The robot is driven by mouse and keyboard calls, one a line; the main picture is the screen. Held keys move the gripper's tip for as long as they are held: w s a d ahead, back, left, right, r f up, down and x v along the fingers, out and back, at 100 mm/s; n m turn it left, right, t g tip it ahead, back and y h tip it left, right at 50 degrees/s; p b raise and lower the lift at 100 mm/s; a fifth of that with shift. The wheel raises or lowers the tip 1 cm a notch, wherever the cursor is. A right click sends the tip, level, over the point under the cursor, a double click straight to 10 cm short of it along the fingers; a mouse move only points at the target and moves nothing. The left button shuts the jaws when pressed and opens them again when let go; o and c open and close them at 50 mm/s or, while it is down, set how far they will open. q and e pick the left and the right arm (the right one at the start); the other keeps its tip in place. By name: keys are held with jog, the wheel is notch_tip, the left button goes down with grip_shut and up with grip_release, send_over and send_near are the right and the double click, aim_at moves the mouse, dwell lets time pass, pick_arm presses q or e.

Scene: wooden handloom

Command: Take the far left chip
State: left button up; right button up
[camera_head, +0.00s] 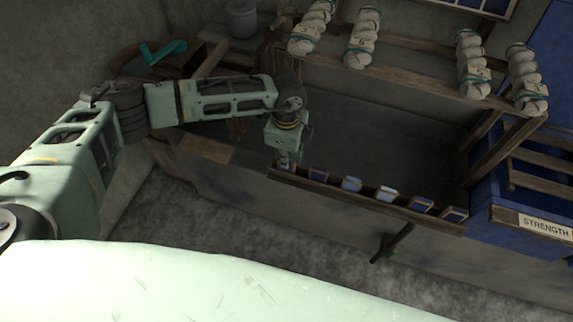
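A row of small blue and pale chips stands along a narrow wooden rail (370,203) on the front of the loom. The leftmost clearly visible chip (318,173) is dark blue with a lighter edge. My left gripper (285,160) points down at the left end of the rail, left of that chip. It covers this end, so I cannot tell whether a chip stands between or behind its fingers. The fingers are too small and dark to show whether they are open or shut. My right gripper is not in view.
More chips, a light one (351,184), a pale one (386,193) and dark ones (420,203), follow to the right. Bundled yarn skeins (362,38) hang on beams above. A blue cabinet with a sign (545,226) is at right. A dark bar (392,243) juts out below the rail.

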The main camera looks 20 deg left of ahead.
pick_arm(q)
grip_shut()
jog(key=shift+r, duration=0.15)
